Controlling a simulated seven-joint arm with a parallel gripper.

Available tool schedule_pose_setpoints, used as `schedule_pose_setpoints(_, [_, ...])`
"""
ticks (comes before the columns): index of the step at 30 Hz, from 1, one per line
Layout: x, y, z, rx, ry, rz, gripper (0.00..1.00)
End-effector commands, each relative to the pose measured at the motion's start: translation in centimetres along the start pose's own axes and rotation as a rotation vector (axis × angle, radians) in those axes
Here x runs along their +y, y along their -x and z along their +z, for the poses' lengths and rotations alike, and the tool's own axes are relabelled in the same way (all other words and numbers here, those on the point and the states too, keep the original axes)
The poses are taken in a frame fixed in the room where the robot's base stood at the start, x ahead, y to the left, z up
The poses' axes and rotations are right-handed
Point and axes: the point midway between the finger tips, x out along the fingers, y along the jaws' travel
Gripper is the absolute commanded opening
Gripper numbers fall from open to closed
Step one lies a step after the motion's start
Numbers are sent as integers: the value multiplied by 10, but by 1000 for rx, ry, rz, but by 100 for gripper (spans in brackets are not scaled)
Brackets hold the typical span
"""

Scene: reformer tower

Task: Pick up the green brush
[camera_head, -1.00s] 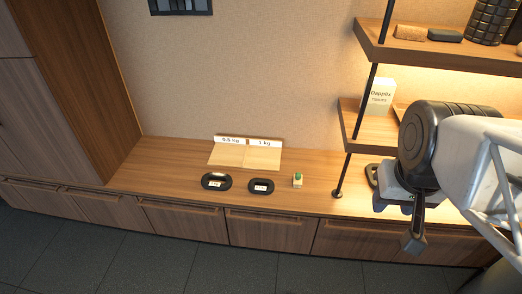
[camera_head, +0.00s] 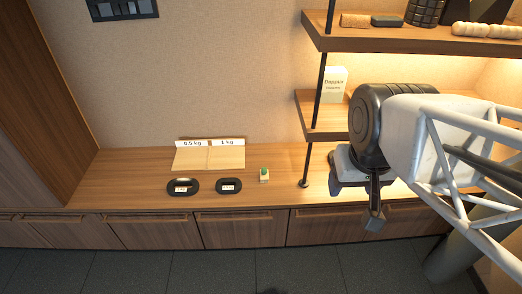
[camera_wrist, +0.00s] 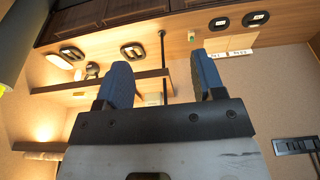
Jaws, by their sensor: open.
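A small block with a green top and a pale body (camera_head: 264,174) stands on the wooden counter, right of two black oval items. It is the only clearly green thing there, but it is too small to tell whether it is a brush. It also shows, upside down, in the wrist view (camera_wrist: 191,36). My gripper (camera_head: 375,218) hangs in front of the counter, to the right of the block and apart from it. In the wrist view its two blue fingers (camera_wrist: 163,78) are spread, with nothing between them.
Black oval items with labels (camera_head: 183,187) (camera_head: 229,186) lie before a pale board (camera_head: 209,158) marked 0.5 kg and 1 kg. A thin black post (camera_head: 317,120) carries wooden shelves (camera_head: 400,42) near my arm. A white box (camera_head: 335,84) stands on the lower shelf. The counter's left part is clear.

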Motion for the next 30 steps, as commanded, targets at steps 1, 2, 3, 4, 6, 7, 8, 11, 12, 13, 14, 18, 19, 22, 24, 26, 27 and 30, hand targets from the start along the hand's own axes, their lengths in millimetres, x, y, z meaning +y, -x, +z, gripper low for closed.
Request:
schedule_pose_setpoints(1, [0, 0, 0, 0, 0, 0, 66])
schedule_pose_setpoints(2, [0, 0, 0, 0, 0, 0, 66])
schedule_pose_setpoints(3, [0, 0, 0, 0, 0, 0, 66])
schedule_pose_setpoints(4, [0, 0, 0, 0, 0, 0, 66])
schedule_pose_setpoints(6, [0, 0, 0, 0, 0, 0, 66])
schedule_pose_setpoints(7, [0, 0, 0, 0, 0, 0, 66])
schedule_pose_setpoints(8, [0, 0, 0, 0, 0, 0, 66])
schedule_pose_setpoints(11, [0, 0, -2, -1, -3, 0, 66])
schedule_pose_setpoints(12, [0, 0, -4, -1, -7, 0, 66])
schedule_pose_setpoints(13, [0, 0, -6, -2, -10, 0, 66])
schedule_pose_setpoints(14, [-1, 0, -8, -2, -15, 0, 66])
schedule_pose_setpoints(18, [-2, -3, -23, -10, -47, -1, 66])
schedule_pose_setpoints(19, [-2, -3, -28, -11, -57, -1, 66])
schedule_pose_setpoints(22, [-4, -6, -46, -19, -95, -1, 66])
schedule_pose_setpoints(24, [-5, -9, -62, -23, -126, -2, 66])
schedule_pose_setpoints(26, [-6, -12, -76, -26, -154, -2, 66])
schedule_pose_setpoints(27, [-7, -14, -85, -29, -174, -2, 66])
schedule_pose_setpoints(30, [-10, -22, -107, -38, -222, -1, 66])
